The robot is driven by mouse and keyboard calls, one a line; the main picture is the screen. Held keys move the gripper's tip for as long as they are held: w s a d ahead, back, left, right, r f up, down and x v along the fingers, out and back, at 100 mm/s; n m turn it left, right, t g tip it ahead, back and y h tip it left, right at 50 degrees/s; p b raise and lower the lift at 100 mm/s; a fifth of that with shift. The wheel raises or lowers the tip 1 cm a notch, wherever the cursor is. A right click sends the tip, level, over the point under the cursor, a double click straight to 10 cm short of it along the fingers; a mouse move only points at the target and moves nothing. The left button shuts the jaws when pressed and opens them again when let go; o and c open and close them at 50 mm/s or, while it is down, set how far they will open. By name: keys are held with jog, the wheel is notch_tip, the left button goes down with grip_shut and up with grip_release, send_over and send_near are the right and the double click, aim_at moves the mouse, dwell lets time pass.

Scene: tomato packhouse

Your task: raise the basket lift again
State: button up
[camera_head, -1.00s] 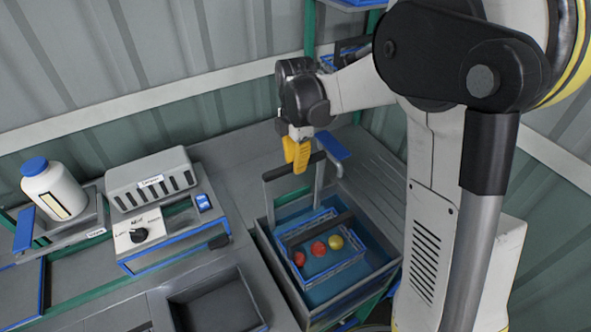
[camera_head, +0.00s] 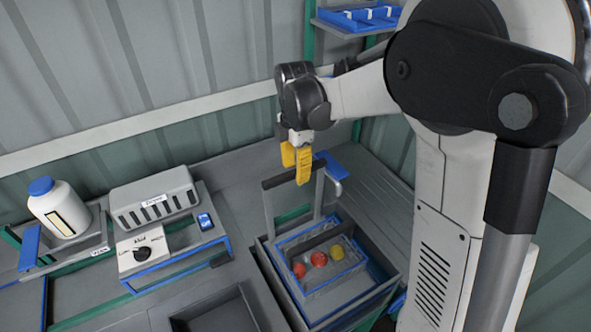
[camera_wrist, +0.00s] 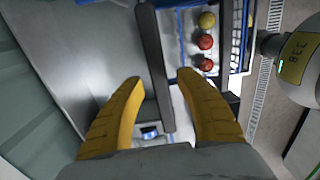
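The basket lift's dark handle bar (camera_head: 275,183) stands on grey uprights at the tank's back edge. The bar also shows in the wrist view (camera_wrist: 152,55), running between my fingers. My gripper (camera_head: 296,163) has yellow fingers, one on either side of the bar. In the wrist view my gripper (camera_wrist: 160,78) is open, with a visible gap between each finger and the bar. The blue-rimmed basket (camera_head: 346,278) sits inside the grey tank (camera_head: 262,262), high enough that its walls show. It holds red tomatoes (camera_head: 318,259) and a yellow one (camera_head: 337,252).
A white bottle with a blue cap (camera_head: 60,210) and a grey vented box (camera_head: 154,199) stand on the left bench. A control panel with a black knob (camera_head: 142,253) is in front of the box. A blue tray (camera_head: 358,18) is on the upper shelf.

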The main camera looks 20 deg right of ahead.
jog(key=shift+r, duration=0.1)
notch_tip(320, 180, up, 12)
dwell(0.5)
jog(key=s+f+m+t+b, duration=0.7)
jog(key=s+f+m+b, duration=0.9)
jog(key=s+f+m, duration=0.3)
jog(key=shift+s+f+m, duration=0.3)
jog(key=shift+f+m, duration=0.25)
jog(key=shift+m, duration=0.05)
dwell(1.0)
